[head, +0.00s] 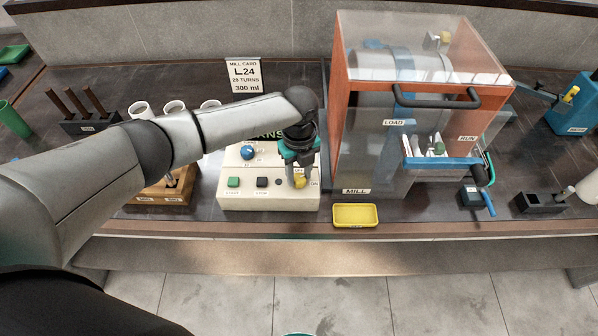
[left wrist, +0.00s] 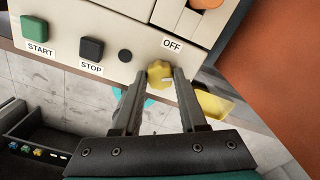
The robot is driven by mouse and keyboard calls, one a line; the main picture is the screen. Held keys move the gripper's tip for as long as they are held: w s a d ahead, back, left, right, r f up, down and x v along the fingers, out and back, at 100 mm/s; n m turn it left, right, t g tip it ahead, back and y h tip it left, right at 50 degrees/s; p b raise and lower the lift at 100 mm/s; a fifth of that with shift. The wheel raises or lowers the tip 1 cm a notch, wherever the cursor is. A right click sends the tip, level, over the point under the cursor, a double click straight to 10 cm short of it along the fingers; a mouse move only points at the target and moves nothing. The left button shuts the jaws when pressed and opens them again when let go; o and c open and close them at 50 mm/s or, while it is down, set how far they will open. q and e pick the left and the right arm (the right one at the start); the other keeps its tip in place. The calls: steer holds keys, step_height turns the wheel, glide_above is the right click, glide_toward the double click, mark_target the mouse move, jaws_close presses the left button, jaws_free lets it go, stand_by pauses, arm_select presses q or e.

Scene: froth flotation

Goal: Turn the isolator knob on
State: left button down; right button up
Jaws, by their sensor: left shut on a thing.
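The yellow isolator knob (head: 300,182) is at the right front of the cream control box (head: 240,203). In the left wrist view the knob (left wrist: 160,73) sits below an OFF label (left wrist: 172,45), and a pale mark shows on it. An ON label (head: 314,184) shows to the knob's right in the head view. My left gripper (head: 298,174) reaches down over the box. Its two fingers (left wrist: 158,84) lie either side of the knob and are shut on it. My right gripper is in neither view.
A green START button (head: 233,182), a black STOP button (head: 262,183) and a blue dial (head: 247,152) share the box. The glazed mill cabinet (head: 342,110) stands close on the right. A yellow tray (head: 355,216) lies at the front edge.

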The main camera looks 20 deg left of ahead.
mark_target(299, 178)
arm_select(q)
steer(key=m, duration=0.5)
stand_by(0.5)
steer(key=shift+c, duration=2.2)
jaws_free()
steer(key=shift+r, duration=0.1)
step_height(299, 178, up, 15)
steer(key=shift+b, duration=0.3)
